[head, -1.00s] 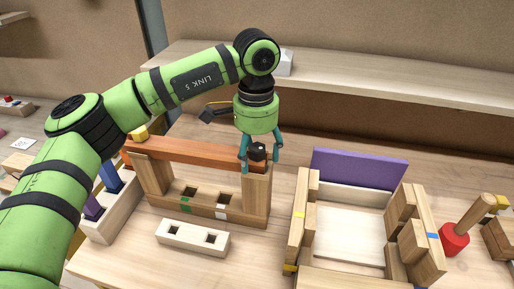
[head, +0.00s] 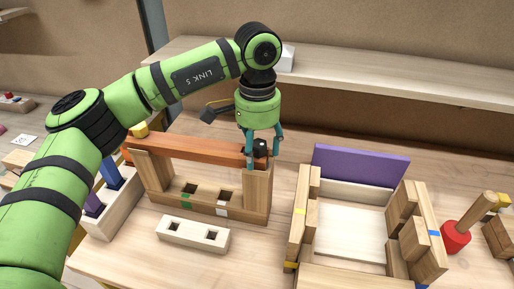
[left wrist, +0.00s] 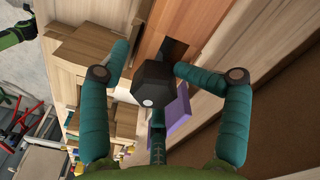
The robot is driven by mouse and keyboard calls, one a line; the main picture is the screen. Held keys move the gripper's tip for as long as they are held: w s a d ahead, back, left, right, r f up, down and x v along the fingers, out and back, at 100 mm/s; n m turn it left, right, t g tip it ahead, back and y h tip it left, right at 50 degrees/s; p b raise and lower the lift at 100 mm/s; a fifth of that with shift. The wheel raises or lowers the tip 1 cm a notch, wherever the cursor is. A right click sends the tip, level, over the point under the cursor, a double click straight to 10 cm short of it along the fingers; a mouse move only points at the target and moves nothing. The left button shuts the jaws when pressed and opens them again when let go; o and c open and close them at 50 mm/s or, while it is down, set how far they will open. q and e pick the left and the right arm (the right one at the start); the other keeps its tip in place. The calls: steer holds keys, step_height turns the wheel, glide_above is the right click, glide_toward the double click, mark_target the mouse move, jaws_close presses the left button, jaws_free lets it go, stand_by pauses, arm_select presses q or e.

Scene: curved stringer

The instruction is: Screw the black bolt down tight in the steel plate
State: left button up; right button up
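The black bolt (head: 260,147) shows its head above the right end of an orange-brown beam (head: 190,147), over the right wooden post. My left gripper (head: 262,162) points down with one teal finger on each side of the head. In the left wrist view the six-sided bolt head (left wrist: 152,84) lies between the spread fingers. There is a gap at the left finger; the right fingertip looks close to the head, and I cannot tell if it touches. The gripper looks open. A dark patch shows on the beam behind the bolt; I cannot make out the steel plate clearly. My right gripper is not in view.
A pale block with two square holes (head: 192,235) lies in front of the wooden frame (head: 228,211). A wooden assembly with a purple panel (head: 360,167) stands to the right, and a red-headed mallet (head: 456,238) beyond it. A pale shelf (head: 400,88) runs behind.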

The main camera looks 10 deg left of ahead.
arm_select(q)
steer(key=n, duration=0.4)
steer(key=shift+s+f, duration=0.15)
steer(key=n+b, duration=0.1)
steer(key=n, duration=0.2)
steer(key=shift+s+d+n, duration=0.1)
steer(key=shift+n, duration=1.4)
steer(key=shift+r, duration=0.7)
